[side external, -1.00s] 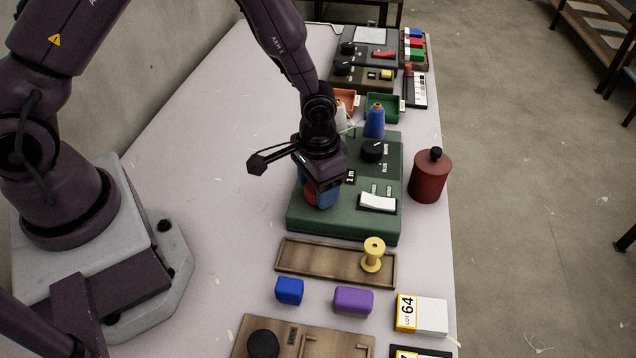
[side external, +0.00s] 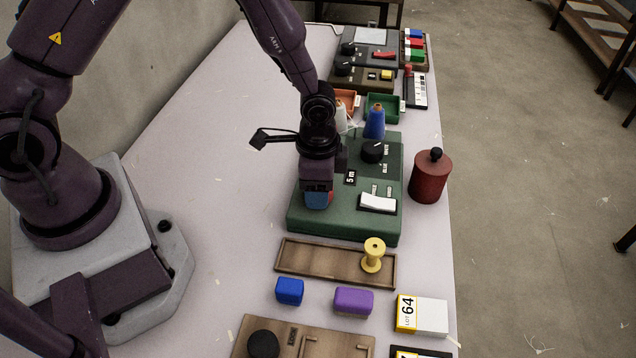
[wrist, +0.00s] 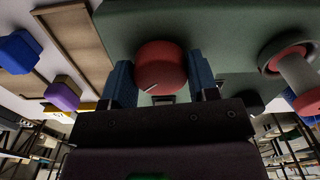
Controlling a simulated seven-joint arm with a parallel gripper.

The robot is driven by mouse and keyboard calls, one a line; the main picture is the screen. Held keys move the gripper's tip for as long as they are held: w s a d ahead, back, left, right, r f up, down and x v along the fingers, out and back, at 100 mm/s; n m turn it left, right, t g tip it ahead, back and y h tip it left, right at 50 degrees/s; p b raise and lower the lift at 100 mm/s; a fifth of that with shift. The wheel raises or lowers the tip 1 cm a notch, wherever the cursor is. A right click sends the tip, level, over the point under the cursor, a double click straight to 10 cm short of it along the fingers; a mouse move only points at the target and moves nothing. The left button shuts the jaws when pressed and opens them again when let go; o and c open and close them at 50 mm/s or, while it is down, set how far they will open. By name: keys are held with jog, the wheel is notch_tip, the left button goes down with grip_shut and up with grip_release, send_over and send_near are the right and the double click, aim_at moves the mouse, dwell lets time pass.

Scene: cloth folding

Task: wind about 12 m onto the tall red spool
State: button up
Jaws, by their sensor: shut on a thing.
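The green winding machine (side external: 345,222) stands mid-table. Its small display (side external: 350,177) reads 5 m. My gripper (side external: 318,197) is low over the machine's near left part, its blue fingertips shut on a red round knob; the wrist view shows the red knob (wrist: 160,66) between both fingers, with a white mark on its face. A black knob (side external: 373,151) and a white rocker switch (side external: 378,202) are on the machine. A blue cone (side external: 375,122) and a white cone (side external: 341,119) stand behind.
A yellow spool (side external: 373,254) stands on a wooden tray (side external: 320,262) in front of the machine. Blue (side external: 289,291) and purple (side external: 353,300) blocks lie nearer. A dark red canister (side external: 430,178) stands right of the machine. The table left of the machine is clear.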

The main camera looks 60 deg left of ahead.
jog(key=shift+r, duration=0.1)
dwell(0.3)
jog(key=o, duration=0.9)
notch_tip(320, 180, up, 13)
jog(key=shift+f, duration=0.1)
dwell(0.4)
